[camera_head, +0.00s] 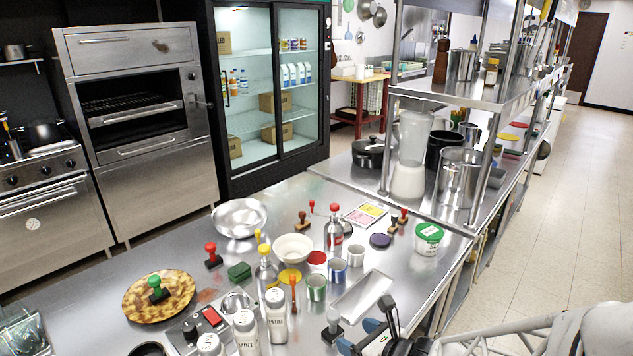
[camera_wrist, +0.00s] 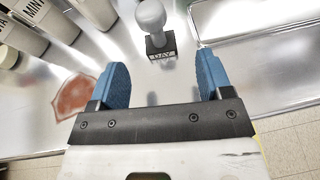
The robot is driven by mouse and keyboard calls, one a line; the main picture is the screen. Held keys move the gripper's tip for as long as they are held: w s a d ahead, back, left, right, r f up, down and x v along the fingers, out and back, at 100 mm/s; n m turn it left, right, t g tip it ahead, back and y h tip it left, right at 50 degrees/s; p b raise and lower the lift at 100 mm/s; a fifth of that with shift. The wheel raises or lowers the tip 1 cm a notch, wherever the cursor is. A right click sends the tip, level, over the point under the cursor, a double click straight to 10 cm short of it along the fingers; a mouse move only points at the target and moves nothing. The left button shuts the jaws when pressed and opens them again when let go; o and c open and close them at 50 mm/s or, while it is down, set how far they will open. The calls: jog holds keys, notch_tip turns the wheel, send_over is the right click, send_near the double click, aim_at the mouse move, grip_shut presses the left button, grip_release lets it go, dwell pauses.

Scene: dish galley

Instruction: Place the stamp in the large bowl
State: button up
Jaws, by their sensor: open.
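A stamp (camera_head: 332,326) with a pale grey knob handle and a dark block stands upright on the steel counter near the front. In the wrist view, this stamp (camera_wrist: 154,26) shows a "DAY" label and is ahead of the gap between my fingers, apart from both. My gripper (camera_head: 360,337) is open and empty, just right of the stamp; its blue fingers show in the wrist view (camera_wrist: 163,78). The large bowl (camera_head: 240,218), shiny steel, stands empty at the counter's back left. A smaller cream bowl (camera_head: 293,249) stands right of it.
Labelled canisters (camera_head: 275,317) stand left of the stamp, and a metal tray (camera_head: 362,295) lies behind it. Bottles (camera_head: 266,270) and cups (camera_head: 316,287) crowd the middle.

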jog(key=shift+s+a+r+n, duration=0.15)
jog(key=shift+a+r+n, duration=0.15)
jog(key=shift+r+n, duration=0.3)
jog(key=s+a+r+n+g, duration=0.2)
jog(key=s+r+n+g, duration=0.6)
jog(key=n, duration=0.7)
jog(key=s+d+r+n+h, duration=0.5)
jog(key=d+r+n+h, duration=0.3)
jog(key=d+r+n, duration=0.2)
jog(key=shift+d+r+n+h, duration=0.15)
jog(key=shift+r+n+h, duration=0.4)
jog(key=shift+n, duration=0.55)
jog(key=shift+r, duration=0.1)
